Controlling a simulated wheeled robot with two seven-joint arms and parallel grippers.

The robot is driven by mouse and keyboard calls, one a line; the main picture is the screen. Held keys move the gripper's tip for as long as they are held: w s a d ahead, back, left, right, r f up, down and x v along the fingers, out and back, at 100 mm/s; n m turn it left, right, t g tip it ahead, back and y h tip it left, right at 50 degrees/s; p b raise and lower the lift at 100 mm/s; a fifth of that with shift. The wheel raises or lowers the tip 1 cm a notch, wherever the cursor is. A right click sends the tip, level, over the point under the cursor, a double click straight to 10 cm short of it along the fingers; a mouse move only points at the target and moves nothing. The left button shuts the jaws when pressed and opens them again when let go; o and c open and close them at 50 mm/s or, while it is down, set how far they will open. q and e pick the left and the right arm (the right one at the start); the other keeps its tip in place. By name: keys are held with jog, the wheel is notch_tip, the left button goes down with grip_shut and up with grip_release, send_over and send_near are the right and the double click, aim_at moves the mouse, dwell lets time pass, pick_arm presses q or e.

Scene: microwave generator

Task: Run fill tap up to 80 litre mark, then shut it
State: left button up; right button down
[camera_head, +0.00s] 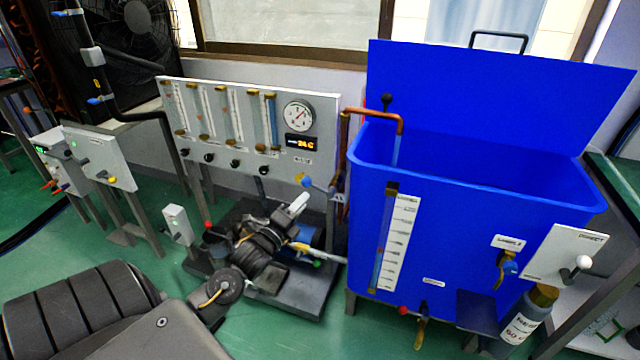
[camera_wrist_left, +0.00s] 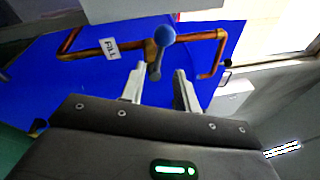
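The fill tap's blue ball lever (camera_head: 307,182) is beside the tank on a copper pipe (camera_head: 372,114) that bends over the tank rim. In the left wrist view the blue ball (camera_wrist_left: 163,37) stands near a FILL tag (camera_wrist_left: 110,48). My left gripper (camera_head: 298,204) is just below and left of the lever. In the wrist view its fingers (camera_wrist_left: 159,82) are apart, with the lever's stem between their tips; contact is unclear. The blue tank (camera_head: 470,225) has a white level scale (camera_head: 399,240) and sight tube; its reading is too small. A thin paler strip below the pipe end may be water.
A gauge panel (camera_head: 250,125) with several flow tubes and a dial stands left of the tank. A pump on a dark base (camera_head: 300,290) lies below my gripper. A drain tap (camera_head: 421,325) is low on the tank front. The tank lid (camera_head: 490,95) is raised.

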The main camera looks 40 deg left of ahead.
aim_at(317, 187)
pick_arm(q)
jog(key=w+a+r, duration=0.1)
jog(key=w, duration=0.8)
jog(key=shift+w+r, duration=0.15)
jog(key=shift+w, duration=0.25)
jog(key=shift+c, duration=0.4)
grip_shut()
